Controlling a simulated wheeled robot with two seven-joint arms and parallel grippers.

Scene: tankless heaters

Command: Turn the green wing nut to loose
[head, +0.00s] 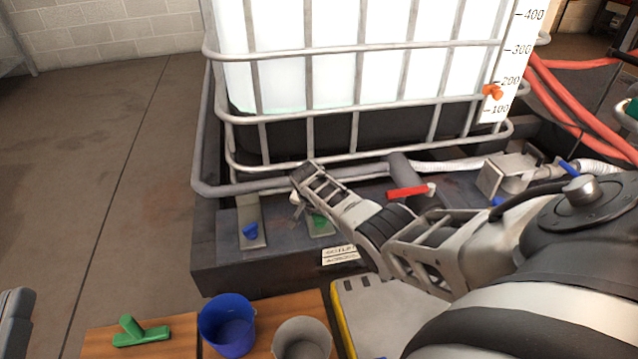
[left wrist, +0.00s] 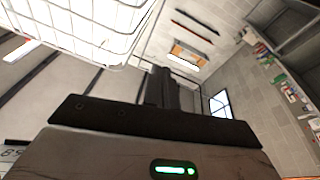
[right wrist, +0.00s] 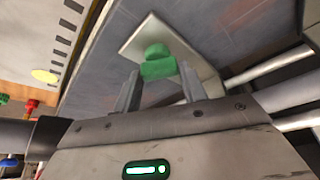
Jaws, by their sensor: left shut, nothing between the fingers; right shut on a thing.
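The green wing nut (head: 319,222) is on a pale plate at the front of the dark tray, partly hidden behind my right gripper (head: 299,207) in the head view. In the right wrist view, the green wing nut (right wrist: 157,68) sits between the two fingertips of my right gripper, which is shut on it. The pale plate (right wrist: 203,70) lies behind it. My left gripper (left wrist: 165,88) is shut and empty in the left wrist view, its fingers together, away from the nut and pointing toward the room's walls.
A blue wing nut (head: 250,231) on a similar plate is to the left. A red-handled valve (head: 408,192) is to the right, below the caged white tank (head: 340,75). A blue bucket (head: 227,325), grey bucket (head: 302,340) and green handle piece (head: 140,333) stand in front.

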